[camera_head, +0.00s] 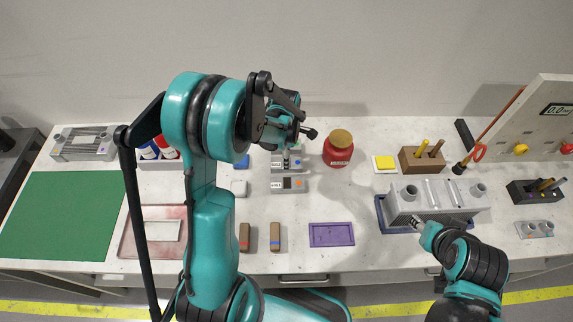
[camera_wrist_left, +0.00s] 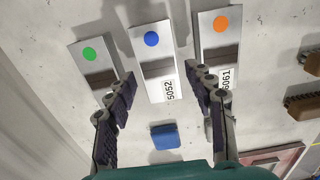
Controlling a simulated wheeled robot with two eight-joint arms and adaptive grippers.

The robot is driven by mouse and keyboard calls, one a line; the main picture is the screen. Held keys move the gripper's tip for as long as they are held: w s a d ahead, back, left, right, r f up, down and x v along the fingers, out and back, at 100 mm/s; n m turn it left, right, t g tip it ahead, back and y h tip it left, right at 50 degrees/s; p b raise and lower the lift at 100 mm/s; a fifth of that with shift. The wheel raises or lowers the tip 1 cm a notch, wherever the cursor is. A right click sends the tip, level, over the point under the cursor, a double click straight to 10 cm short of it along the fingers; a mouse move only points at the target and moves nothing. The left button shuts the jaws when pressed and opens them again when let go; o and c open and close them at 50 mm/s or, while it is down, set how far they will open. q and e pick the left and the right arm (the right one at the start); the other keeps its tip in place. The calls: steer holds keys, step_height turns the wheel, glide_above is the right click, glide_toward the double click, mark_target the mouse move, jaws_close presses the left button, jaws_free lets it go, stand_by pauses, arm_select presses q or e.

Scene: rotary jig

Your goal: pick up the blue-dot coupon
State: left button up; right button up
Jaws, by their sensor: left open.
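The blue-dot coupon (camera_wrist_left: 151,60) is a light grey plate with a dark band and a number label, lying flat between a green-dot coupon (camera_wrist_left: 95,60) and an orange-dot coupon (camera_wrist_left: 220,42). My left gripper (camera_wrist_left: 160,76) is open, its fingers spread on both sides of the blue-dot coupon, nothing between them gripped. I cannot tell its height above the coupon. In the head view my left gripper (camera_head: 298,146) hangs over the coupons and partly hides them; the orange-dot coupon (camera_head: 280,184) is clear there. My right gripper (camera_head: 420,226) is near the grey jig block; its jaws are unclear.
A blue block (camera_wrist_left: 165,136) lies close to the coupons. A red jar (camera_head: 338,154) stands to their right. The grey jig block (camera_head: 440,198), a purple tray (camera_head: 331,243) and a green mat (camera_head: 62,215) are on the white table. Bare table lies around the purple tray.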

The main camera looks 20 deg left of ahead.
arm_select(q)
step_height(320, 180, down, 4)
steer(key=shift+w+r+b, duration=0.1)
steer(key=shift+w+b, duration=0.05)
steer(key=shift+b, duration=0.35)
steer(key=shift+r, duration=0.1)
steer(key=c, duration=0.3)
jaws_close()
